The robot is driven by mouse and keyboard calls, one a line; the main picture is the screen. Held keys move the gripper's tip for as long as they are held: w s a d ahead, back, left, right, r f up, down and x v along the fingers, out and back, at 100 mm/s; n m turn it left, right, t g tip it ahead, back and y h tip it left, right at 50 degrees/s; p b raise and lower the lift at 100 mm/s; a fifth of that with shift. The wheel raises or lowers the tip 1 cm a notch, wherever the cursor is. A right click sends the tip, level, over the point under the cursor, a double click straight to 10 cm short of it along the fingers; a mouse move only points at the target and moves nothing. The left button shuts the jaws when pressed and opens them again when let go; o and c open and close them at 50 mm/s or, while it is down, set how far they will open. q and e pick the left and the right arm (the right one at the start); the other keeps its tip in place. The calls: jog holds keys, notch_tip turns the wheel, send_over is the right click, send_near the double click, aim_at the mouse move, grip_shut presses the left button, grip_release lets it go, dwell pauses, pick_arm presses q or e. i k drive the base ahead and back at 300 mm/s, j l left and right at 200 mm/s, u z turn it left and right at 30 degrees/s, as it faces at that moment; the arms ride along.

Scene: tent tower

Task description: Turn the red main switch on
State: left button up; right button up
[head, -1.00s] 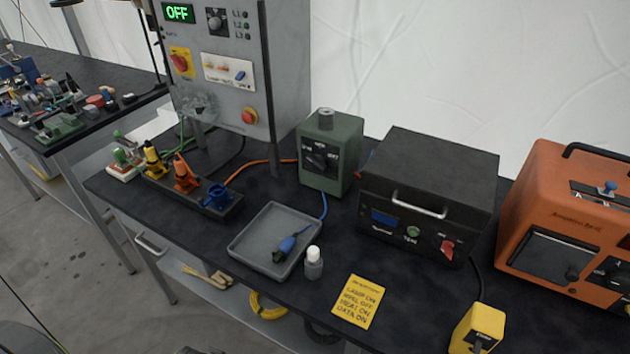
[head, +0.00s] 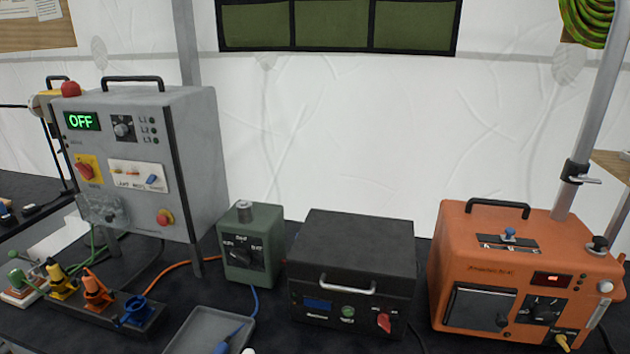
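The red main switch (head: 85,170) is a red rotary handle on a yellow plate. It sits at the left of the front of the grey cabinet (head: 195,150), below a green display (head: 82,121) that reads OFF. A clear cover (head: 103,211) shows below the switch. Neither of my grippers is in the head view, so I cannot see whether they are open or shut.
A green box with a dial (head: 250,245), a black case (head: 355,260) and an orange unit (head: 525,270) stand right of the cabinet. Coloured connectors on a dark strip (head: 120,318) and a grey tray (head: 190,330) lie in front. An emergency button (head: 165,217) is on the cabinet.

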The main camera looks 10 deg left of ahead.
aim_at(85, 171)
jog(key=u, duration=1.4)
jog(key=i+j+z, duration=0.3)
